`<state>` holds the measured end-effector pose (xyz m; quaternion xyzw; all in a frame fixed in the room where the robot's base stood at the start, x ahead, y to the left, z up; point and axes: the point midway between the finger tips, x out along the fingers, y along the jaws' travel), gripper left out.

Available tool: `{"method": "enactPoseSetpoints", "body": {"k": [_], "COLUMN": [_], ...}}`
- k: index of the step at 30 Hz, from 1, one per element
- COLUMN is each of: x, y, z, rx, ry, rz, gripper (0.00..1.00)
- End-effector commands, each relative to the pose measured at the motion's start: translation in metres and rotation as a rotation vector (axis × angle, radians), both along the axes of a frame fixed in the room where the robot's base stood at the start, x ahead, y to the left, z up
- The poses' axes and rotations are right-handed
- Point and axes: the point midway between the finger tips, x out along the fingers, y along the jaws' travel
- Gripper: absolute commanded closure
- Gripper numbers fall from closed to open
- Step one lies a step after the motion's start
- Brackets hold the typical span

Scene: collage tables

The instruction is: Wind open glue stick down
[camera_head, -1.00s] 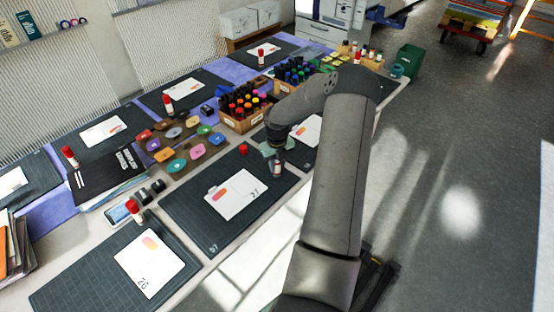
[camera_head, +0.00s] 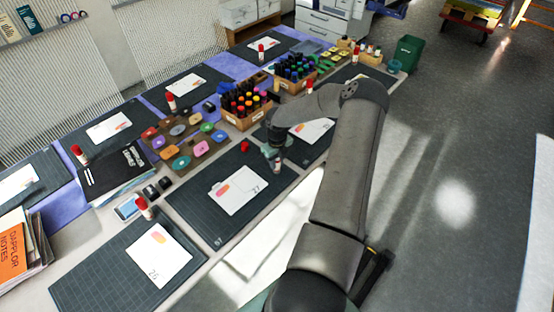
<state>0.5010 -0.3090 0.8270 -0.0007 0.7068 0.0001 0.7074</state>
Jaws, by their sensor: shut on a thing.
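The open glue stick (camera_head: 277,168) stands upright on the dark cutting mat (camera_head: 207,229) with the card marked 27. It is small and pale, with no red cap on it. The fingers are small here and cover the top of the stick, so how far the glue protrudes is hidden.
The card (camera_head: 238,190) lies left of the stick. Capped glue sticks (camera_head: 143,207) stand by several other mats. A marker crate (camera_head: 246,117) and coloured ink pads (camera_head: 182,162) are behind. A black folder (camera_head: 112,174) lies left. The near part of this mat is clear.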

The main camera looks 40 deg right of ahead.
Motion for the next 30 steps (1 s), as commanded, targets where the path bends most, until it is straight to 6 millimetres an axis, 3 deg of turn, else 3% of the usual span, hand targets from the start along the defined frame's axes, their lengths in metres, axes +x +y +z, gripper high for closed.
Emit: {"method": "enactPoseSetpoints", "body": {"k": [28, 29, 30], "x": [-0.0007, -0.0006, -0.0005], "y": [0.0003, 0.0003, 0.0003], "z": [0.0008, 0.0009, 0.001], "rx": [0.001, 0.001, 0.001], "ry": [0.002, 0.002, 0.002], "rz": [-0.001, -0.001, -0.001], "gripper": [0.93, 0.72, 0.6]}}
